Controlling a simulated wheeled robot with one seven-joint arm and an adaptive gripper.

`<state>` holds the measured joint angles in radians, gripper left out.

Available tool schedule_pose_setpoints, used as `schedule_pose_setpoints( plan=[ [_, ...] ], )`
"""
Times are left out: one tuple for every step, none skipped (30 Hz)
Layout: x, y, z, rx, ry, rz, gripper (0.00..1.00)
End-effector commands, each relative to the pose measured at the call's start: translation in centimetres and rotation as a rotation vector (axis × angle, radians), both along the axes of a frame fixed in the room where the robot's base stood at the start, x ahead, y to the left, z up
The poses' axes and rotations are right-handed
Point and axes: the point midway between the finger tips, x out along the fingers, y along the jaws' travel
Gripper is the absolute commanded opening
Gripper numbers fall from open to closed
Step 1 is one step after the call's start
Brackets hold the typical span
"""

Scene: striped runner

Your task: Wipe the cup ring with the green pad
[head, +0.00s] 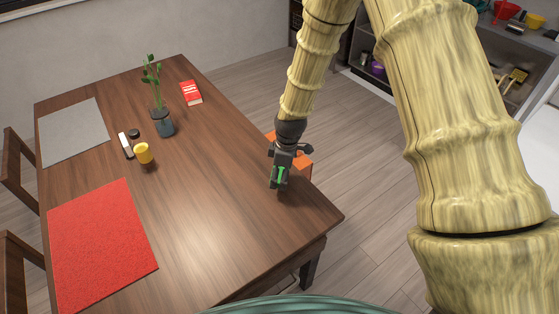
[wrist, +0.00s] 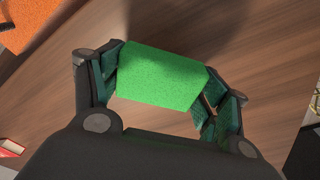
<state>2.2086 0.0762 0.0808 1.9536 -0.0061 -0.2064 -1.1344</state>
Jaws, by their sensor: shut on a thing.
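My gripper (head: 279,182) is shut on the green pad (wrist: 162,75), which spans between its two fingers in the wrist view. In the head view only a small part of the green pad (head: 282,173) shows between the dark fingers. The gripper points down over the right part of the wooden table (head: 215,215). I cannot tell whether the pad touches the tabletop. I cannot make out the cup ring in either view; the gripper and pad hide part of the table.
A red mat (head: 100,245) and a grey mat (head: 72,132) lie along the left side.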

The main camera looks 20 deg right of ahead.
Motion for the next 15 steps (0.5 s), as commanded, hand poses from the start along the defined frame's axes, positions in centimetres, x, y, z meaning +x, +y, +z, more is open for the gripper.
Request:
schedule_pose_setpoints(
  plan=[
    [0.0,0.0,0.8,0.0,0.0,-0.001,0.4],
    [0.0,0.0,1.1,0.0,0.0,-0.002,0.4],
    [0.0,0.0,1.4,0.0,0.0,-0.002,0.4],
    [0.0,0.0,1.7,0.0,0.0,-0.001,0.4],
    [0.0,0.0,2.0,0.0,0.001,-0.001,0.4],
    [0.0,0.1,2.3,0.0,0.001,0.0,0.4],
    [0.0,0.1,2.6,0.0,0.001,0.001,0.4],
    [0.0,0.1,2.9,0.0,0.001,0.002,0.4],
    [0.0,0.1,3.2,0.0,0.001,0.002,0.4],
    [0.0,0.2,3.5,0.0,0.001,0.003,0.4],
    [0.0,0.2,3.8,0.0,0.001,0.003,0.4],
    [0.0,0.2,4.1,0.0,0.001,0.002,0.4],
    [0.0,0.2,4.2,0.0,0.001,0.002,0.4],
    [0.0,0.2,4.4,0.0,0.001,0.002,0.4],
    [0.0,0.2,4.5,0.001,0.002,0.002,0.4]
  ],
)
